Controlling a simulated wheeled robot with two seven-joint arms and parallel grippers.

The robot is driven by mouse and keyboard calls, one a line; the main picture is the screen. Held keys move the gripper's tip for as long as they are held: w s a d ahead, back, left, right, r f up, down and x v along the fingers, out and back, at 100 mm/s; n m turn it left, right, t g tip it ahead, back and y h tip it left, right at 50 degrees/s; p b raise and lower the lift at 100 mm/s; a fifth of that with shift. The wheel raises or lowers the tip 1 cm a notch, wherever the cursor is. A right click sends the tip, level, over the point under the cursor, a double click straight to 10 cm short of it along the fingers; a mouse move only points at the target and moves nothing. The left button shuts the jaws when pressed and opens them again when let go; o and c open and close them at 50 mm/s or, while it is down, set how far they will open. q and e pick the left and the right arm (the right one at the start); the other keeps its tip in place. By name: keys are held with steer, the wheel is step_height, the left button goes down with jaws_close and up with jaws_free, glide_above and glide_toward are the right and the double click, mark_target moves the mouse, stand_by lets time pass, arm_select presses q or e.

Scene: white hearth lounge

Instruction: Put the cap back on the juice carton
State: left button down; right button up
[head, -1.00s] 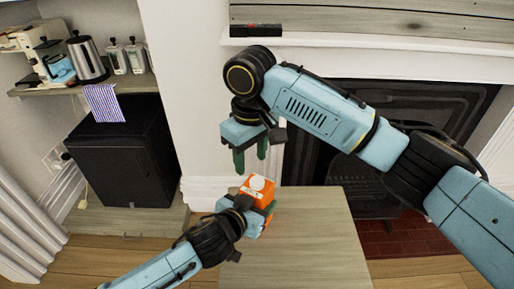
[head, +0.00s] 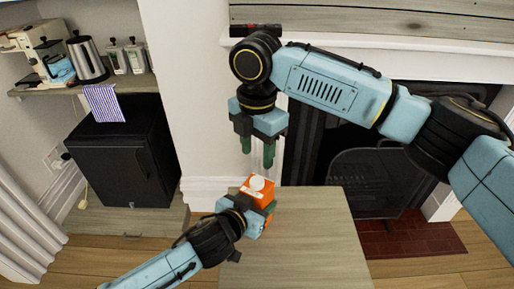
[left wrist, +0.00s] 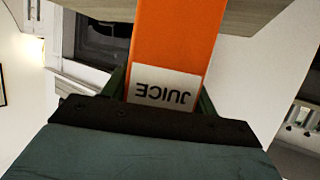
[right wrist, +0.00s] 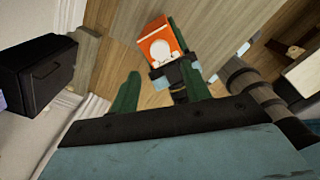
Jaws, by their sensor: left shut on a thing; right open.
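My left gripper (head: 252,208) is shut on the carton's sides. A white round piece (head: 257,183) sits on the carton's top; I cannot tell whether it is the cap or the bare spout. My right gripper (head: 257,158) is open and empty, above the carton and apart from it. In the right wrist view the carton (right wrist: 152,40) lies beyond the open fingers.
The table top (head: 315,235) is bare to the right of the carton. A dark fireplace (head: 370,150) stands behind it. A black cabinet (head: 120,155) and a shelf with a kettle (head: 88,58) are at the left.

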mark_target(257, 181)
stand_by(0.3)
steer(key=shift+f, duration=4)
steer(key=c, duration=1)
steer(key=shift+m, duration=0.8)
steer(key=o, duration=1.1)
steer(key=shift+o, duration=0.2)
